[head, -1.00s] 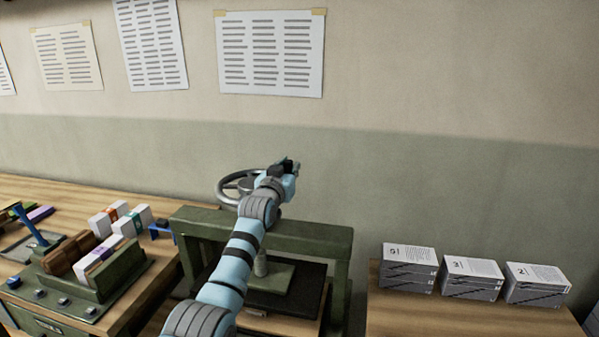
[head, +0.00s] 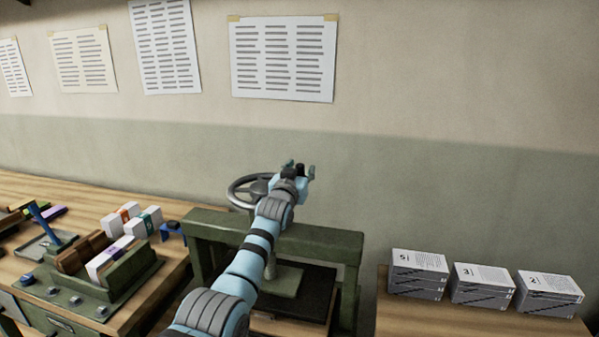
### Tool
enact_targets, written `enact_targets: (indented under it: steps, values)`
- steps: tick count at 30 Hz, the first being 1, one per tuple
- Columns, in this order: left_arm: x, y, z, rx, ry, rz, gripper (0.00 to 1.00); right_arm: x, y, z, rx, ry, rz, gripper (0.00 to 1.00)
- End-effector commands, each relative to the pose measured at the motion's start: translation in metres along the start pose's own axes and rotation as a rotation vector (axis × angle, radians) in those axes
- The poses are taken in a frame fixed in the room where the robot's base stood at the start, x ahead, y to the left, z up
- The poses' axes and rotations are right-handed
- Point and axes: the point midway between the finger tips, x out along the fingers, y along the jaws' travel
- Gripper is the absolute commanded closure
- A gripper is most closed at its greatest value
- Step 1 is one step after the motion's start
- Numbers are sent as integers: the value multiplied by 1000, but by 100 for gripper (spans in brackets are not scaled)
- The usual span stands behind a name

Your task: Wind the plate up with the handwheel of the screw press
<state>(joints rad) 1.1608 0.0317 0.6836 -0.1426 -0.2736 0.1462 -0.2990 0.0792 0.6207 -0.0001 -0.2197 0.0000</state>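The green screw press (head: 320,243) stands in the gap between two wooden tables. Its grey handwheel (head: 236,190) sits above the crossbeam, and my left arm covers its right part. The green plate (head: 288,283) shows below the crossbeam, partly behind my arm, above a dark bed (head: 318,296). My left gripper (head: 300,167) is at the right side of the handwheel, its fingers spread apart with nothing visible between them. Whether it touches the rim cannot be told. My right gripper is out of view.
Three stacks of printed booklets (head: 483,286) stand on the right table (head: 420,322). The left table holds a green rack (head: 125,268) with brown and white blocks, a blue-handled tool (head: 45,222) and small boxes (head: 145,222). Printed sheets (head: 283,58) hang on the wall behind.

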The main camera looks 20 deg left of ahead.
Motion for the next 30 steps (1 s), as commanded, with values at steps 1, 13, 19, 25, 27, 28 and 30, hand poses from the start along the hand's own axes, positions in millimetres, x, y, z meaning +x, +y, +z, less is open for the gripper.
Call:
enact_targets:
  steps: [1,13,19,25,27,28,30]
  values:
    - [0,0,0,0,-1,0,60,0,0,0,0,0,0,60]
    - [-26,-2,2,-2,0,-3,60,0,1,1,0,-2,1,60]
    - [-73,-1,3,-1,-3,-1,60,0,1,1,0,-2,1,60]
    - [-111,-1,2,-1,-3,-1,60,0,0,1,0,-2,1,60]
    - [-117,-1,2,-1,-4,-1,60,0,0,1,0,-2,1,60]
    - [-118,-1,2,-1,-4,-1,60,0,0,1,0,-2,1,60]
    - [-120,-1,2,-1,-3,-1,60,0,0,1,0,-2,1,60]
